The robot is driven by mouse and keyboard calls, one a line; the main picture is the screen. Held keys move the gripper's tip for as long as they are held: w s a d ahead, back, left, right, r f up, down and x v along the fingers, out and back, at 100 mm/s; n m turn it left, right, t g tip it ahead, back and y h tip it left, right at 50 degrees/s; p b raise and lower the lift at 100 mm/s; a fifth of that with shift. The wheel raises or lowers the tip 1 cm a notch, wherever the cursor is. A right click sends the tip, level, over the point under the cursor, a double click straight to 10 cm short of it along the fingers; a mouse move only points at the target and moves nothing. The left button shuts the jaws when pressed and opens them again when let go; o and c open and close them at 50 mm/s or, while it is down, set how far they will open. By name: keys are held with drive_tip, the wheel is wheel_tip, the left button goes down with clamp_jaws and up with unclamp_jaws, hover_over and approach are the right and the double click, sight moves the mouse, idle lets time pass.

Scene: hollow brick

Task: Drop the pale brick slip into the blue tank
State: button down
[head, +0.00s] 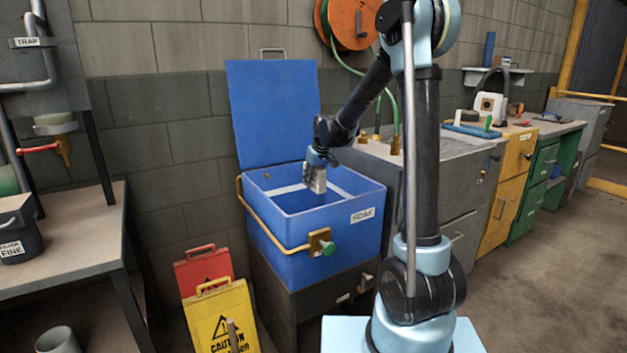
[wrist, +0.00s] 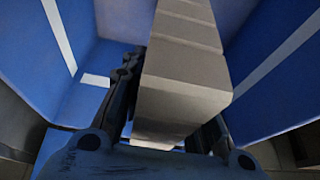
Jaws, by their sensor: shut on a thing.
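The blue tank (head: 288,238), labelled SOAK, stands with its lid (head: 272,110) raised against the wall. My gripper (head: 317,176) is over the tank's open top, pointing down. It is shut on the pale brick slip (head: 318,186), which hangs at the level of the opening. In the wrist view the pale brick slip (wrist: 186,75) sits between my fingers (wrist: 165,125), with the tank's blue inner walls (wrist: 75,50) around it. The tank's floor is mostly hidden behind the slip and fingers.
A brass rail with a green knob (head: 328,248) runs round the tank's front. Red (head: 204,268) and yellow (head: 222,318) caution signs stand at its front left. A grey bench (head: 75,250) is at the left; a counter with a sink (head: 430,150) is at the right.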

sight(319, 168)
drive_tip(key=c, duration=1.2)
unclamp_jaws()
drive_tip(key=shift+o, duration=0.2)
drive_tip(key=shift+r, duration=0.15)
drive_tip(key=v, duration=1.1)
drive_tip(key=shift+s+d+r, duration=0.1)
drive_tip(key=shift+d+r, duration=0.1)
drive_tip(key=shift+r, duration=0.05)
